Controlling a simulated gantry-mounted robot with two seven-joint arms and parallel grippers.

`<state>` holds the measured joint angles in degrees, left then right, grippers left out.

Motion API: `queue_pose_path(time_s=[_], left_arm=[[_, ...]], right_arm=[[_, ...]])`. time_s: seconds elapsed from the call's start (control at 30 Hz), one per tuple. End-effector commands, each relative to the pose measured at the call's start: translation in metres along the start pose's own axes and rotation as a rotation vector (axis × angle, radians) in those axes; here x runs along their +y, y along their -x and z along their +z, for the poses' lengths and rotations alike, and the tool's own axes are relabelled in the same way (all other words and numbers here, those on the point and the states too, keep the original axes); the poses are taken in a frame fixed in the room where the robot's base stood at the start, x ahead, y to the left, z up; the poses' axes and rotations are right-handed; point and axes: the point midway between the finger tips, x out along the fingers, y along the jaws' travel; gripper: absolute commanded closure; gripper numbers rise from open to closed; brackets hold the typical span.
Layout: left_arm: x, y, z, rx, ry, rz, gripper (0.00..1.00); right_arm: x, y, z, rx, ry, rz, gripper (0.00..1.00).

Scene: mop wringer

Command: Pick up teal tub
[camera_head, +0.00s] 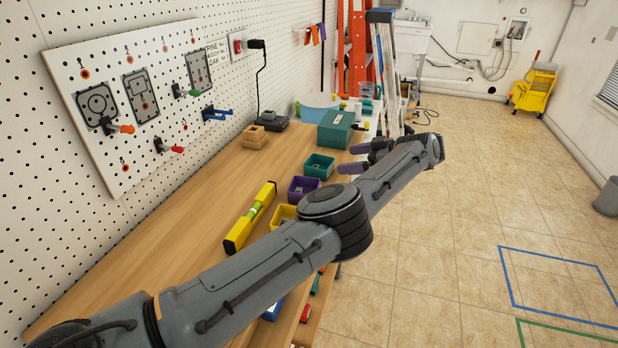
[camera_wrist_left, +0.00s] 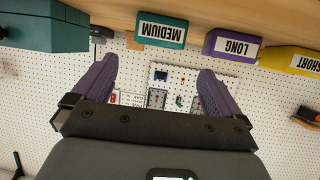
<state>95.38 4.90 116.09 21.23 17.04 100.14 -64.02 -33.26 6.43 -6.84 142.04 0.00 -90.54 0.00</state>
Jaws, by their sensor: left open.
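The teal tub (camera_head: 319,167) sits on the wooden workbench, beyond the purple tub and short of a larger teal case. In the left wrist view the teal tub (camera_wrist_left: 161,30) shows upside down with a MEDIUM label, in line with the gap between my fingers and apart from them. My left gripper (camera_head: 356,158) is open and empty, with purple fingers just right of the tub by the bench's edge. Its spread fingers also show in the wrist view (camera_wrist_left: 157,72). My right gripper is not in view.
A purple tub (camera_head: 302,189) labelled LONG and a yellow tub (camera_head: 284,215) stand in line nearer to me. A teal case (camera_head: 337,129) stands behind. A yellow level (camera_head: 250,217) lies on the bench (camera_head: 185,235). A pegboard (camera_head: 140,90) borders the left; open floor lies right.

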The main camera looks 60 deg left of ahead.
Motion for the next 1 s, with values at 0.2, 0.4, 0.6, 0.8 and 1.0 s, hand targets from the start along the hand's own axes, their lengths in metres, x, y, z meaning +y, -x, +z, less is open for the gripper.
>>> queue_pose_path(time_s=[0.2, 0.4, 0.6, 0.8, 1.0], left_arm=[[0.001, -0.017, 0.004, 0.002, 0.001, -0.001, 0.00], [0.000, -0.042, 0.004, 0.002, 0.002, -0.002, 0.00], [0.000, -0.056, 0.003, 0.000, 0.001, 0.000, 0.00], [0.001, -0.069, 0.004, 0.002, 0.003, -0.002, 0.00], [0.002, -0.096, 0.002, 0.001, 0.002, -0.002, 0.00]], right_arm=[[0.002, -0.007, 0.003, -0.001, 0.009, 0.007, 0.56], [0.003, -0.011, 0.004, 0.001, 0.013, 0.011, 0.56], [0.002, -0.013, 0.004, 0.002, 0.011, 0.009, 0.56], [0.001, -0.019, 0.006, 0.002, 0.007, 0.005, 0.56], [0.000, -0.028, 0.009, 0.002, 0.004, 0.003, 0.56]])
